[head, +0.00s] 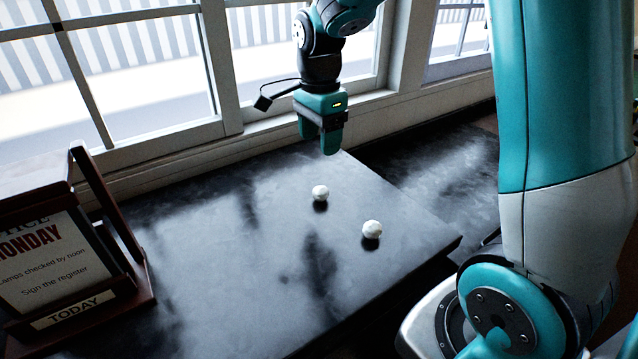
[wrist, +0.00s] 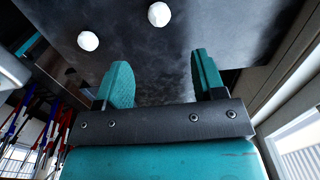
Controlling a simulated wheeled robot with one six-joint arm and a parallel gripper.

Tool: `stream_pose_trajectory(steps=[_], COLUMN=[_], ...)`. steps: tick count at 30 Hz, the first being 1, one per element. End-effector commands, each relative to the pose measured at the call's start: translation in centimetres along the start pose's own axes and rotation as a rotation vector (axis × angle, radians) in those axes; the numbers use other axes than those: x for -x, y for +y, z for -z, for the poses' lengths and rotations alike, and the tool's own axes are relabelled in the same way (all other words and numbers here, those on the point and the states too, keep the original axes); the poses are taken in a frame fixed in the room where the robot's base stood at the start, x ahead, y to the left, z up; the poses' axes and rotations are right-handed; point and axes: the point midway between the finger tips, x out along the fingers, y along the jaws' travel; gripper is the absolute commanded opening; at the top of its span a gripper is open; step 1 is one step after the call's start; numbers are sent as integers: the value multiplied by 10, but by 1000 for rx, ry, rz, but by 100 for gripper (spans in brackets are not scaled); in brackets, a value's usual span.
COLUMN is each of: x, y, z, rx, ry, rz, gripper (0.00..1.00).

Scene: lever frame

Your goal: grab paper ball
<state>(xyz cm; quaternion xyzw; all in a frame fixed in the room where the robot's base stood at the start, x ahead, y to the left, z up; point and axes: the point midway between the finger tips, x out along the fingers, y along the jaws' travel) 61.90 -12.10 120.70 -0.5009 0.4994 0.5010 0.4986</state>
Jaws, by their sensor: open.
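Two small white paper balls lie on a dark tabletop (head: 210,240). One paper ball (head: 320,192) is nearer the window and the other paper ball (head: 372,229) is nearer the table's right edge. In the wrist view, one ball (wrist: 159,14) shows at the top, beyond the fingers, and another ball (wrist: 88,41) is to the upper left. My gripper (head: 322,140) points down near the window-side edge of the table, above and behind the nearer ball. Its teal fingers (wrist: 157,80) are apart with nothing between them, and it touches neither ball.
A wooden stand with a printed notice (head: 50,262) occupies the table's left side. A window with a sill (head: 270,128) runs behind the table. A second dark surface (head: 435,165) lies to the right. The tabletop around the balls is clear.

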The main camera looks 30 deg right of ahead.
Motion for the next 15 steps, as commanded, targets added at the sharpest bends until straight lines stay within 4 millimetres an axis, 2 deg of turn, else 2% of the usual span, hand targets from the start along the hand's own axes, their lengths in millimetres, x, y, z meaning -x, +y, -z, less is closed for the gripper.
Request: stream_pose_trajectory(steps=[3, 9, 15], x=[-27, -64, -79], y=[1, 1, 1], z=[-2, -2, -1], rx=[6, 7, 6], ry=[-1, -1, -1], rz=[-8, -4, -1], gripper=[63, 63, 63])
